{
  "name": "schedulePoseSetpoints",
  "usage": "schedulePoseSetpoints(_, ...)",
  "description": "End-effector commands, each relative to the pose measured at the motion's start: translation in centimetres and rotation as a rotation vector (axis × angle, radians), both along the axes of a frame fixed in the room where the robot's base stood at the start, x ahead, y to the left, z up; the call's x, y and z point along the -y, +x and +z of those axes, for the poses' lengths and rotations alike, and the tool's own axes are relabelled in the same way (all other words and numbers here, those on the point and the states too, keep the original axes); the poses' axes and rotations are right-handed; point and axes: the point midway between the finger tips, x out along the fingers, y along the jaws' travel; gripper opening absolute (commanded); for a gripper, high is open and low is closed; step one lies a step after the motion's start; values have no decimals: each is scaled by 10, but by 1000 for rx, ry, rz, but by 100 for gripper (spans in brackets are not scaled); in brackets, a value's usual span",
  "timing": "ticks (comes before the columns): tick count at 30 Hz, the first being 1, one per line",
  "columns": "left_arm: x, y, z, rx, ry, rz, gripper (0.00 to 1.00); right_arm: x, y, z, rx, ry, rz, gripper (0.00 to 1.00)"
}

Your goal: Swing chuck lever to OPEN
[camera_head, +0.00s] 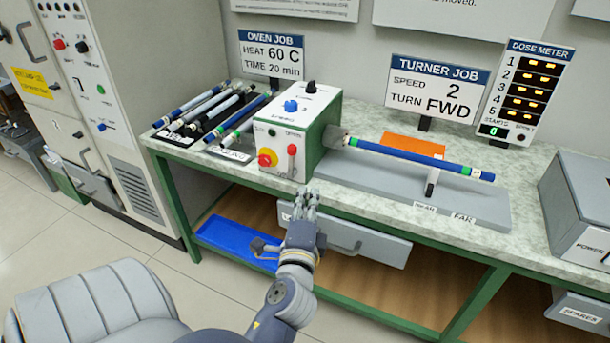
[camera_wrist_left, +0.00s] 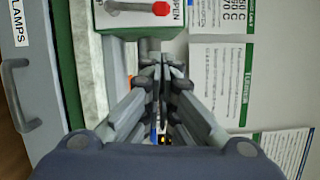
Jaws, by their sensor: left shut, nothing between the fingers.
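The chuck lever, with a red knob (camera_head: 291,149) on a grey stem, is on the white front of the lathe headstock (camera_head: 301,135). In the left wrist view, the knob (camera_wrist_left: 160,8) shows at the top edge, close beside the word OPEN, and the grey stem runs left from it. The lever points upward in the head view. My left gripper (camera_head: 305,196) is shut and empty, below and in front of the headstock, apart from the lever. Its fingers show together in the left wrist view (camera_wrist_left: 160,68). My right gripper is out of view.
A blue rod (camera_head: 410,158) extends right from the chuck, above the grey bed and a small support (camera_head: 432,180). A drawer (camera_head: 375,243) with a bar handle is under the bench edge near my gripper. Several rods (camera_head: 205,110) lie left of the headstock.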

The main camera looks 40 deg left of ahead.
Motion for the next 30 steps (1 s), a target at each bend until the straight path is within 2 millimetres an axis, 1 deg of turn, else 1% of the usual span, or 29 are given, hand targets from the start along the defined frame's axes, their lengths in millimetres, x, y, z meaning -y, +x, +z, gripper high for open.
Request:
schedulePoseSetpoints(3,-10,15,4,2,1,-1,0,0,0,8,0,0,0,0)
schedulePoseSetpoints(7,-25,36,5,2,2,0,0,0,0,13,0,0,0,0)
schedulePoseSetpoints(12,-46,66,4,1,0,0,0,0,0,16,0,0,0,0)
schedulePoseSetpoints(15,-59,80,5,0,0,1,0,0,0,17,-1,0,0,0)
schedulePoseSetpoints(18,-75,80,6,-1,0,0,0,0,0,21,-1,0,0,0)
schedulePoseSetpoints(21,-84,82,6,0,-2,-2,0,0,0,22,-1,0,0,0)
schedulePoseSetpoints(25,-91,83,6,0,-4,-2,0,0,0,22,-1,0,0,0)
schedulePoseSetpoints(30,-93,83,6,1,-5,-2,0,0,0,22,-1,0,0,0)
